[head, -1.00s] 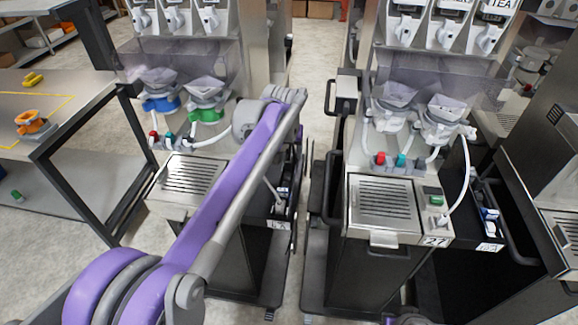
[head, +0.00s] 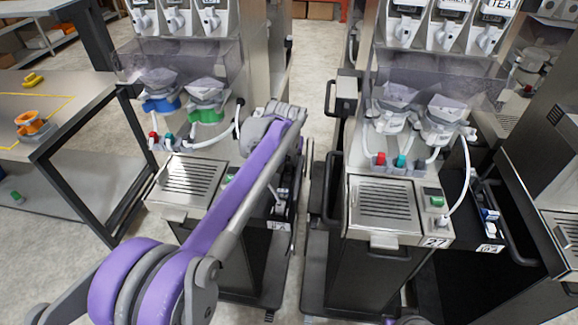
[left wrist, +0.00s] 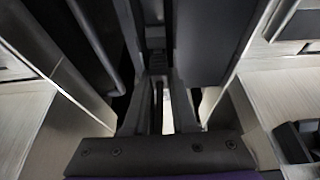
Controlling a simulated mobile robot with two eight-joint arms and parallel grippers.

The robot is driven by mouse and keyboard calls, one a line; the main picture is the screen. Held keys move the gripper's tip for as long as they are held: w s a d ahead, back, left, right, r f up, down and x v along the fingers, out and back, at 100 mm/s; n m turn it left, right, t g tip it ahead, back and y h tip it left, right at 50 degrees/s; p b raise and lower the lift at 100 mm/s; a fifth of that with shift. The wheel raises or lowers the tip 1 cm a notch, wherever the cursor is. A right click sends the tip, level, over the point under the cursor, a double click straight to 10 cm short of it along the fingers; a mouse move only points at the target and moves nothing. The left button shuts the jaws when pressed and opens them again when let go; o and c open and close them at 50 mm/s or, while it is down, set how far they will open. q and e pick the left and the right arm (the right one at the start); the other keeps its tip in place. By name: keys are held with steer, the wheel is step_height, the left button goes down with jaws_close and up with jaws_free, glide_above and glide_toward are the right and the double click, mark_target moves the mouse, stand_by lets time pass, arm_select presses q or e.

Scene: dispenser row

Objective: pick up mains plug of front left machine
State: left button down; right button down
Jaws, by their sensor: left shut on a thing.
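The front left machine (head: 188,182) stands left of centre in the head view, with a slatted steel drip tray and blue and green funnel holders. My left arm reaches across its right side. My left gripper (left wrist: 160,88) points down beside dark panels in the left wrist view. It is shut on a small dark thing (left wrist: 156,58), which I take to be the mains plug; its shape is too dark to make out. In the head view the arm hides most of the gripper. My right gripper is not in view.
A second machine (head: 385,205), labelled 27, stands to the right, with a narrow floor gap between the two. A steel table (head: 70,105) with an orange part (head: 30,123) is at the left. Black handles and side bins flank the machines.

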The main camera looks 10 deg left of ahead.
arm_select(q)
steer(key=shift+r, duration=0.1)
stand_by(0.3)
step_height(320, 180, up, 10)
steer(key=shift+f+p, duration=0.1)
steer(key=shift+p, duration=0.4)
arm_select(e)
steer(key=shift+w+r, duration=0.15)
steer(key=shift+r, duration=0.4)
